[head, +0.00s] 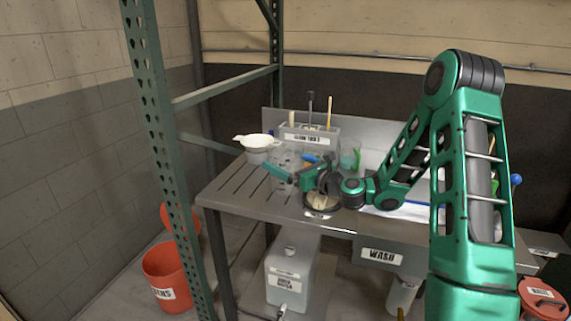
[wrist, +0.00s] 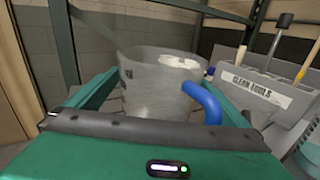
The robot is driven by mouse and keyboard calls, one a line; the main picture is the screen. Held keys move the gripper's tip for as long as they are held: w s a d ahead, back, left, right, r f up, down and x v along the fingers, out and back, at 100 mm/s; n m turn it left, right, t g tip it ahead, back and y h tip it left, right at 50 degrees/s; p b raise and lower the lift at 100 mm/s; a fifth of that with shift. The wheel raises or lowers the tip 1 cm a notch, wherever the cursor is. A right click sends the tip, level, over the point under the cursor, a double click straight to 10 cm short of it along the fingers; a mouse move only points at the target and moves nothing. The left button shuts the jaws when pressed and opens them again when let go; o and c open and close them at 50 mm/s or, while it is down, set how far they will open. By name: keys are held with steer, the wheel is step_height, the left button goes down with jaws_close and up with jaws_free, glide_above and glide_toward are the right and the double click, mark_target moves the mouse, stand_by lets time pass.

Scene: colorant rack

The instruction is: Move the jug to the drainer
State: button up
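The jug (wrist: 150,95) is a grey, see-through vessel with a blue handle (wrist: 207,102) on its right side in the wrist view. It also shows faintly in the head view (head: 286,158), partly covered by my gripper. My gripper (wrist: 162,80) has one green finger along each side of the jug, and both fingers appear to meet its wall. The gripper also shows in the head view (head: 290,170), over the left part of the bench. The drainer (head: 238,187) looks to be the slotted left end of the metal bench. The jug's base is hidden in the wrist view.
A white funnel-like bowl (head: 257,142) stands at the back left of the bench. A grey tool holder (head: 310,138) with upright tools is behind the gripper. A green rack post (head: 160,130) rises in front at left. A wash basin (head: 400,211) is at right.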

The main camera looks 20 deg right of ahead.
steer(key=v, duration=1.2)
steer(key=shift+r, duration=0.1)
